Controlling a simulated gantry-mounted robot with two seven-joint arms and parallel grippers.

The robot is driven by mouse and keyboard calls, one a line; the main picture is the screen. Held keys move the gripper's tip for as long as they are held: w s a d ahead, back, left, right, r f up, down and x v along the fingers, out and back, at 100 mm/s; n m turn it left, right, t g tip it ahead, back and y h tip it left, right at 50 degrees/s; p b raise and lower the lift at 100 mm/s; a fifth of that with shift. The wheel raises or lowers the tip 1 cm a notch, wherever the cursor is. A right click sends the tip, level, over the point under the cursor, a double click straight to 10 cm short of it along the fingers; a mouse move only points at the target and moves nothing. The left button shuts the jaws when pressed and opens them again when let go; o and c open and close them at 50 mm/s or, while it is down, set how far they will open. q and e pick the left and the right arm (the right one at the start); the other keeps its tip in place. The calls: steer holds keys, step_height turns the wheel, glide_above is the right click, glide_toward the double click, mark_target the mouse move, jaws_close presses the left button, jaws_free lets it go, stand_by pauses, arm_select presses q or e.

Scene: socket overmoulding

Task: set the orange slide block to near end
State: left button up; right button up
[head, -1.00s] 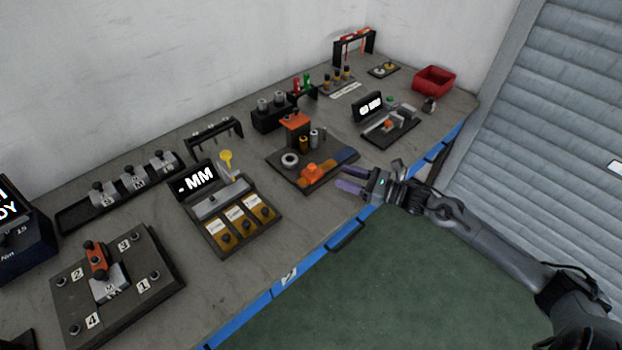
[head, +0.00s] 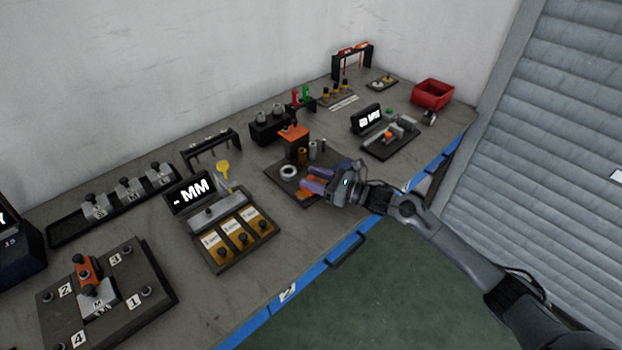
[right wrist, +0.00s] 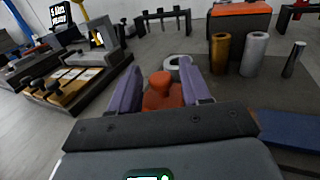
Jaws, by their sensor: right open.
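The orange slide block (right wrist: 163,97) has a round orange knob on top and sits on a dark plate (head: 276,176) in the middle of the bench. In the head view only parts of it (head: 309,188) show beside my fingers. My right gripper (head: 313,179) is open around it. In the right wrist view the purple fingers of the gripper (right wrist: 163,75) stand on either side of the knob with gaps. Whether they touch the block's body is unclear. My left gripper is not in view.
A pale ring (head: 289,171), brass and grey cylinders (right wrist: 221,53), and an orange-topped black block (head: 294,140) stand just behind. A lettered display fixture (head: 190,193) lies left. Another fixture (head: 390,143) lies right. The blue bench edge (head: 330,237) is in front.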

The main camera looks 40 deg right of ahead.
steer(key=shift+w+a, duration=0.2)
steer(key=shift+w, duration=0.25)
steer(key=shift+c, duration=0.3)
jaws_close()
